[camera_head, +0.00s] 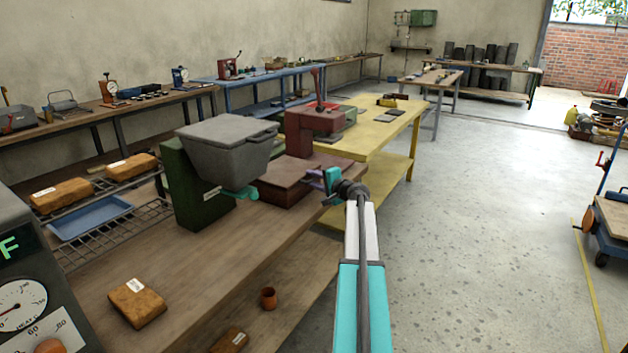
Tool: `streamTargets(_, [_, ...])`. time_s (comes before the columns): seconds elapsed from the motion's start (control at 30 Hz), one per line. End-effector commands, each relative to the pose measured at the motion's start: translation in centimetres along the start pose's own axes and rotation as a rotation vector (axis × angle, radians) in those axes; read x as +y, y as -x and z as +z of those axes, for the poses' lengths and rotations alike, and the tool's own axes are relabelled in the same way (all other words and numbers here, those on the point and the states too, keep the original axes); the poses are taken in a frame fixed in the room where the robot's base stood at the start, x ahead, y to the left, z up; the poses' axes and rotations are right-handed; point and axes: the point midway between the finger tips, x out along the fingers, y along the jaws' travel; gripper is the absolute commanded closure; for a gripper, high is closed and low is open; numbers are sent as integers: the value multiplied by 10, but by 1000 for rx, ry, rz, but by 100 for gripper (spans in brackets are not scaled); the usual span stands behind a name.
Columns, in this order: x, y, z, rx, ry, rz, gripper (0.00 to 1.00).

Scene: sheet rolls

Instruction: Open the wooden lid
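A reddish-brown wooden box with a flat lid (287,172) sits on the wooden workbench, right of the green machine. The lid looks closed and lies flat. My gripper (315,180) is at the right side of the box, near the lid's right edge. Its purplish fingers point left towards the box. The fingers are small in this view, so I cannot tell whether they touch the lid or how far apart they are. My wrist hides part of the area right of the box.
A green machine with a grey hopper (228,148) stands left of the box. A red-brown press (313,130) stands behind it. A yellow table (378,135) is beyond. The floor at right is largely clear.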

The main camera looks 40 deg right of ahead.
Motion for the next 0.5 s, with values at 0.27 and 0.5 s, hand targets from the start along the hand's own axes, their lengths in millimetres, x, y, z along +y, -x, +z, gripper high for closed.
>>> streamTargets(0.27, [1, 0, 0, -1, 1, 1, 94])
streamTargets(0.5, [3, -1, -2, -1, 2, 5, 100])
